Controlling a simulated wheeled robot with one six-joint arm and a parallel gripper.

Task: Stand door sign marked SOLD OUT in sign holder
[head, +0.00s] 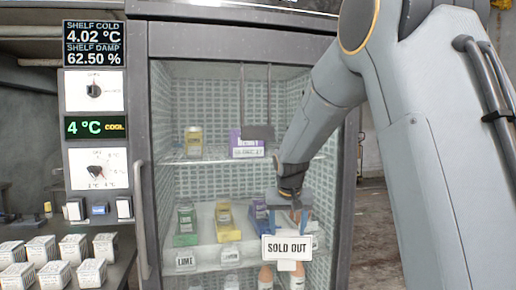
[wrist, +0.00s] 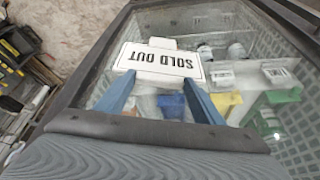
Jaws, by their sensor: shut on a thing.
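The white door sign (head: 287,248) reads SOLD OUT and hangs below my gripper (head: 290,214) in front of the cabinet's lower shelf. It looks upright, with a narrow white tab at its lower edge. In the wrist view the sign (wrist: 160,64) appears upside down, with the blue fingers of my gripper (wrist: 160,100) at its edge. My gripper is shut on the sign. I cannot make out for certain which thing is the sign holder.
A glass-fronted cabinet (head: 140,120) holds coloured packs on two shelves. Tags reading LIMI (head: 186,261) and LEMON (head: 231,255) sit along the lower shelf edge. Several white boxes (head: 75,247) stand at left.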

